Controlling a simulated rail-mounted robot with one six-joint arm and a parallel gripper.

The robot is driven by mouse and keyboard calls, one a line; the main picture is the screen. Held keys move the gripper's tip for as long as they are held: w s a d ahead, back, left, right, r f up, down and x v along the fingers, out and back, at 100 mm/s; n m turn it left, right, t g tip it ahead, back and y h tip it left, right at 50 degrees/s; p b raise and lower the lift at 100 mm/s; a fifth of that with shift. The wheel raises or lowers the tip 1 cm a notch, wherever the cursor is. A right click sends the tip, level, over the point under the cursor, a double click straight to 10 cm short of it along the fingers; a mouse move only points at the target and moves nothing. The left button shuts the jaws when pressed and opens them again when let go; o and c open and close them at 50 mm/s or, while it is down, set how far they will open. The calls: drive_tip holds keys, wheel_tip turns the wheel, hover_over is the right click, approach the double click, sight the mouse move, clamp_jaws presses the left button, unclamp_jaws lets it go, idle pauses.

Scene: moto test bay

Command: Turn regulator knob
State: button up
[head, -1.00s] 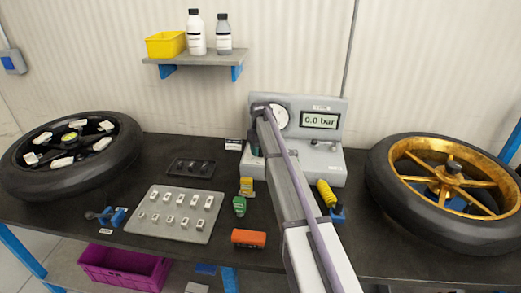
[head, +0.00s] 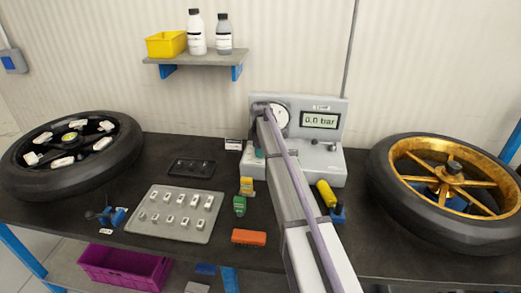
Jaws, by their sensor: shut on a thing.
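The grey regulator test unit (head: 335,170) stands at the back of the bench, right of the middle. It has a round white dial (head: 282,117), partly behind my arm, and a display (head: 320,121) that reads 0.0 bar. A small teal part (head: 260,153) shows on its base at the left edge of my arm; I cannot tell if it is the regulator knob. Small dark controls (head: 316,142) show on the right of the base. My arm reaches from the lower right to the unit's left side. It hides my gripper and what the gripper touches.
A gold-rimmed wheel (head: 390,204) lies at the right and a black wheel (head: 62,188) at the left. A grey parts tray (head: 165,229), black tray (head: 190,168), orange block (head: 249,237) and yellow cylinder (head: 326,194) lie on the bench. A shelf (head: 195,58) hangs above.

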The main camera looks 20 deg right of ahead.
drive_tip(key=shift+n, duration=0.6)
drive_tip(key=o, duration=0.9)
drive_tip(key=shift+o, duration=0.2)
wheel_tip(320, 180, up, 11)
drive_tip(key=p, duration=1.1)
drive_tip(key=shift+f, duration=0.15)
